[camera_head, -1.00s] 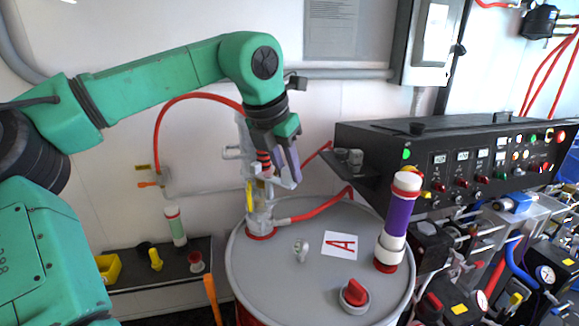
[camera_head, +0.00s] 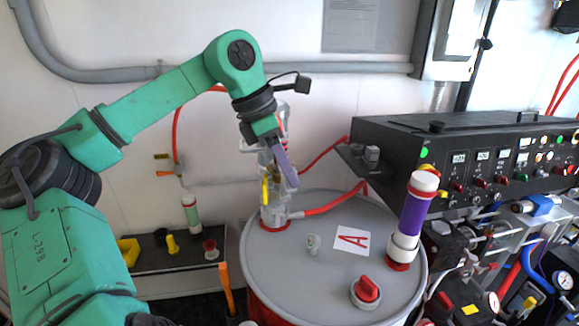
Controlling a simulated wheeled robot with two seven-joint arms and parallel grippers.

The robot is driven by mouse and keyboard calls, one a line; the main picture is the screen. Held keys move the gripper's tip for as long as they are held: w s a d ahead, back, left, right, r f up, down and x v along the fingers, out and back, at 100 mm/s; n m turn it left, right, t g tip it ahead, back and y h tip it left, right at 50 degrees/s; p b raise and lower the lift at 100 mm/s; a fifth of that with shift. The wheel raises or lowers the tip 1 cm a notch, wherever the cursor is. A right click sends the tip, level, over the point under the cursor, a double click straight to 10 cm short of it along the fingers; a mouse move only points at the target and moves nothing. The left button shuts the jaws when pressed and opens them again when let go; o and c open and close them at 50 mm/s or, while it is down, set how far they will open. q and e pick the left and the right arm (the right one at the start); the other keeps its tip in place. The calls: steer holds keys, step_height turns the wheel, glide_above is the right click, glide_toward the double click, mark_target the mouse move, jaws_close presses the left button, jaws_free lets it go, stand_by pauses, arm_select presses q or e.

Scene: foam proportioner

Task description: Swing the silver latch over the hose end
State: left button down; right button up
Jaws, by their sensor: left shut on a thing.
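A silver pump fitting (camera_head: 275,208) stands upright at the back of the grey drum lid (camera_head: 290,262), with a yellow part on its side. A red hose (camera_head: 335,203) joins it low on the right. My left gripper (camera_head: 283,165) comes down from the upper left, beside the top of the fitting. It is shut on a part there, seemingly the silver latch (camera_head: 250,146); the fingers hide the contact. The hose end at the fitting's top is partly hidden, so I cannot tell whether the latch lies over it. My right gripper is not in view.
A black control panel (camera_head: 470,165) stands on the right. A low shelf (camera_head: 175,262) is at left.

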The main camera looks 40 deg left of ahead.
arm_select(q)
steer(key=shift+f, duration=0.15)
stand_by(0.3)
steer(key=c, duration=0.6)
jaws_free()
steer(key=shift+c, duration=0.2)
steer(key=shift+w+d, duration=0.15)
steer(key=shift+w, duration=0.1)
steer(key=shift+s, duration=0.1)
steer(key=shift+s+r, duration=0.1)
steer(key=shift+r, duration=0.25)
steer(key=v, duration=1.3)
steer(key=shift+r, duration=0.4)
steer(key=shift+a, duration=0.2)
